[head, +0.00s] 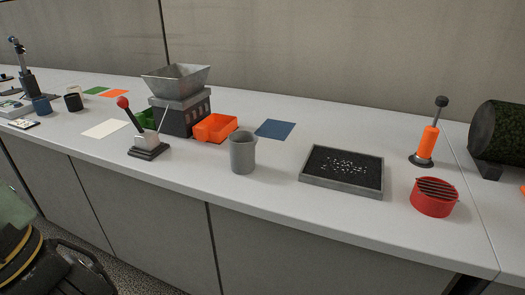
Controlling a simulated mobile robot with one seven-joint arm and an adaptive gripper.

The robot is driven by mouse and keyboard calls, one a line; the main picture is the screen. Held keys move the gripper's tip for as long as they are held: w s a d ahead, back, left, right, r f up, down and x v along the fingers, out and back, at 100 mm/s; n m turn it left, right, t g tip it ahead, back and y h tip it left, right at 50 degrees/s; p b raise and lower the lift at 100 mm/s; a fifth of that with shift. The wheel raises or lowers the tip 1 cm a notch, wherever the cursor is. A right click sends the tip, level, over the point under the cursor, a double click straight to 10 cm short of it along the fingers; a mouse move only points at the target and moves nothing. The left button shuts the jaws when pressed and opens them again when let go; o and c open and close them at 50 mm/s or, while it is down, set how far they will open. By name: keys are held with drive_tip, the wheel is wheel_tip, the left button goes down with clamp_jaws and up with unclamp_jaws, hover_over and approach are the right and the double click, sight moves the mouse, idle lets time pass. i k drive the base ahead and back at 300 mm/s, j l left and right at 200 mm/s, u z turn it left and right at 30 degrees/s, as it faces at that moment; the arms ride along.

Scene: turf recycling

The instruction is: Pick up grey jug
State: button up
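The grey jug (243,153) stands upright near the front edge of the grey-white counter, left of a black-filled tray. Its open top faces up and nothing touches it from above. Dark parts that look like my gripper (82,270) show at the bottom left, cut off by the picture edge. They are below and in front of the counter, far from the jug. Whether the fingers are open or shut does not show.
An orange bin (215,128) and grey hopper machine (180,100) stand behind the jug. A red-knobbed lever (147,140) is left. The tray (342,188), red grated cup (433,198) and orange-handled tool (427,145) are right. The counter front beside the jug is clear.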

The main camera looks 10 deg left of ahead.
sight(242, 143)
drive_tip(key=i+l+u, duration=0.1)
drive_tip(key=l, duration=1.1)
drive_tip(key=i+l+u, duration=0.15)
drive_tip(key=i+l, duration=0.4)
